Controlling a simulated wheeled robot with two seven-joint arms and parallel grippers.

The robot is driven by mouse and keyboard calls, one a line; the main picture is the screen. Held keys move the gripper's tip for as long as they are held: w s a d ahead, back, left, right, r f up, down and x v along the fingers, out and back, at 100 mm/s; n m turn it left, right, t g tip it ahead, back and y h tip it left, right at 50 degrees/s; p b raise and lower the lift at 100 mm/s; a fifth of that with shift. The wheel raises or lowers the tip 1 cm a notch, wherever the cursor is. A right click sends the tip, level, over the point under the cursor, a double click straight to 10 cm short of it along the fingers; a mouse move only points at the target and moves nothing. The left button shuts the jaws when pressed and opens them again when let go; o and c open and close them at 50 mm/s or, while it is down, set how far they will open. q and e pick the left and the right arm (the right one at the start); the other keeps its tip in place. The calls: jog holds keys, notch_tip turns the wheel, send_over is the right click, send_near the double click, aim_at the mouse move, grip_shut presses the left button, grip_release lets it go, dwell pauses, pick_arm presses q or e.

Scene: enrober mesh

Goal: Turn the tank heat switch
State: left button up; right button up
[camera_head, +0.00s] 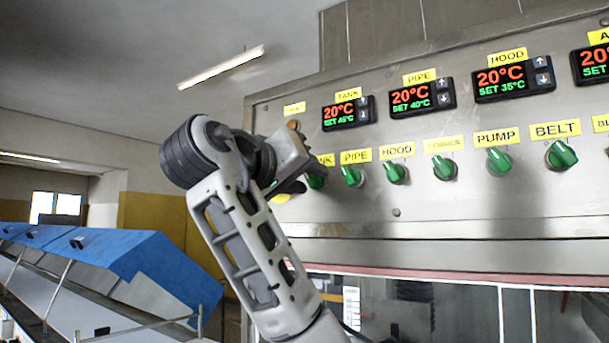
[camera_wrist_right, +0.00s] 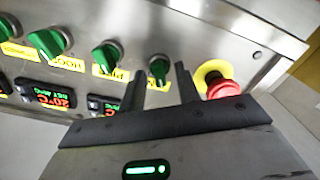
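The tank heat switch is a green knob (camera_head: 316,181) on the steel control panel, under the TANK display (camera_head: 348,112) reading 20°C. My right gripper (camera_head: 299,186) is at the panel in front of this knob and hides part of it and its yellow label. In the right wrist view the tank knob (camera_wrist_right: 158,68) shows between and just beyond the two dark fingertips of the right gripper (camera_wrist_right: 160,84). The fingers are apart with a gap between them. Whether they touch the knob cannot be told. My left gripper is out of view.
A red emergency button (camera_wrist_right: 222,88) on a yellow ring sits close beside the right finger. The PIPE knob (camera_head: 352,176) and HOOD knob (camera_head: 396,173) are neighbours to the right, with more green knobs beyond. A blue-covered conveyor (camera_head: 150,262) stands at the left.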

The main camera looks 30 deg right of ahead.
jog(key=shift+c, duration=0.3)
grip_shut()
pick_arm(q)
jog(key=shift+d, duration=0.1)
